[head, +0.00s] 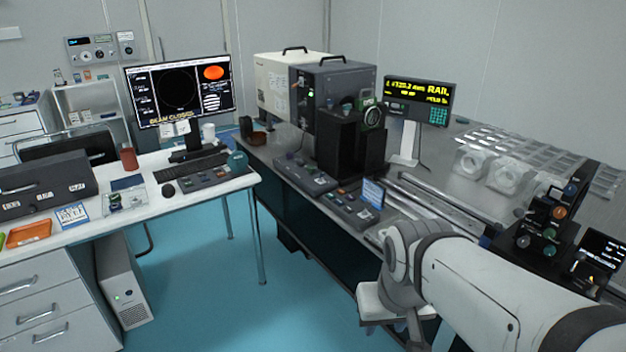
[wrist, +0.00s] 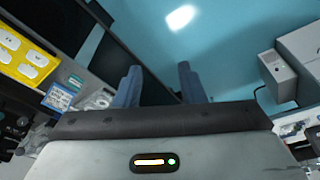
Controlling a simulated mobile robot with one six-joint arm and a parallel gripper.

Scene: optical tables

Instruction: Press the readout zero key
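The readout (head: 419,98) stands on a white post on the optical table, with yellow figures and the word RAIL on its dark screen. Its teal keypad (head: 438,116) is at the lower right of its face; single key labels are too small to read, so I cannot pick out the zero key. The readout is not recognisable in the wrist view. My gripper (wrist: 160,84) shows two blue-grey fingers apart with nothing between them, over the blue floor. In the head view my arm comes in from the lower right, well below and in front of the readout; its fingertips cannot be made out.
Dark control boxes (head: 350,212) line the table's front edge. Black speaker-like blocks (head: 338,145) stand left of the readout. Long rails (head: 440,205) and clear mounts (head: 512,178) lie to the right. A yellow panel with white keys (wrist: 24,57) shows in the wrist view. The floor (head: 215,290) is clear.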

